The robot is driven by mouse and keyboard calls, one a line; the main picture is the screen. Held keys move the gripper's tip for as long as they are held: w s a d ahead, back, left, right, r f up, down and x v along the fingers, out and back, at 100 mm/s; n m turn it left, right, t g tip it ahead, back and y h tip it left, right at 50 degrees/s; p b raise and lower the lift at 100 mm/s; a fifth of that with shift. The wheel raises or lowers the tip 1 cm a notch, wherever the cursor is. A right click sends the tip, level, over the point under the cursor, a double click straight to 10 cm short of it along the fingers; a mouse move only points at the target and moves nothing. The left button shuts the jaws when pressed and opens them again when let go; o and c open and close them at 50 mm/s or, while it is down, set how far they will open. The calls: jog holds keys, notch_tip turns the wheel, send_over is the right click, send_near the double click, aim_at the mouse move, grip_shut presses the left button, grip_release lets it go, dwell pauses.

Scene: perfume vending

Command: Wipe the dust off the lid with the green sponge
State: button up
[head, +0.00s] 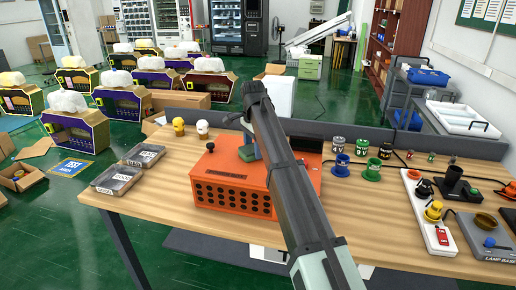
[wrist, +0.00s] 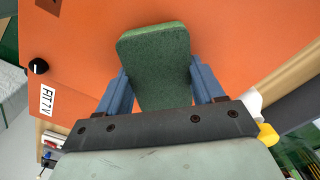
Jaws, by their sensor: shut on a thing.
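The orange box (head: 235,170) stands on the wooden table, with rows of dark holes in its front. Its flat orange lid (wrist: 245,45) fills much of the wrist view. My gripper (wrist: 160,85) is shut on the green sponge (wrist: 155,50), with one blue finger on each side. The sponge is over the lid; whether it touches the surface I cannot tell. In the head view my arm hides most of the gripper, and a bit of green shows beside it. I cannot make out dust on the lid.
A black knob (wrist: 38,66) and a white label (wrist: 47,101) are at the lid's edge. Two metal trays (head: 115,180) lie to the left. Coloured cups (head: 342,165) and a white power strip (head: 428,215) stand to the right. Wood is bare in front of the box.

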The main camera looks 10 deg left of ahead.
jog(key=a, duration=0.5)
jog(key=shift+a+f, duration=0.15)
jog(key=shift+a, duration=0.15)
jog(key=shift+a+r, duration=0.25)
jog(key=shift+a, duration=0.65)
notch_tip(320, 180, up, 8)
jog(key=shift+f, duration=0.15)
